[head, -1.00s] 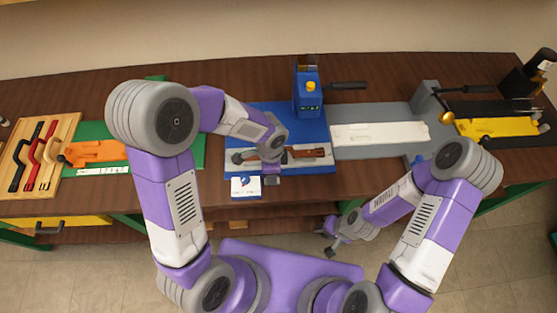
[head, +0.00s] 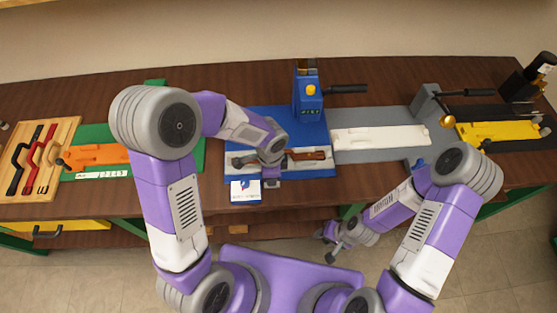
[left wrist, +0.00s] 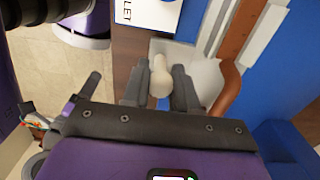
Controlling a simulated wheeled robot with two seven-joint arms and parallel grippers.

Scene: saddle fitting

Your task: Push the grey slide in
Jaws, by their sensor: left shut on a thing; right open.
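The grey slide (head: 300,165) lies along the front of the blue base plate (head: 325,172), with a brown wooden-looking piece (head: 312,155) on it. In the left wrist view a grey surface (left wrist: 205,75) beside the brown piece (left wrist: 238,35) appears to be the slide. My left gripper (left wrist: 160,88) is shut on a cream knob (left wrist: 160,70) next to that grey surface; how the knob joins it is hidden. In the head view my left forearm covers the slide's left-middle part. My right gripper (head: 329,245) is open and empty, low in front of the table.
A blue press-like block (head: 308,95) with a yellow button stands behind the slide. A white card (head: 245,190) lies at its front left. A grey fixture with a white bar (head: 380,136) is right; an orange piece (head: 95,155) on green is left.

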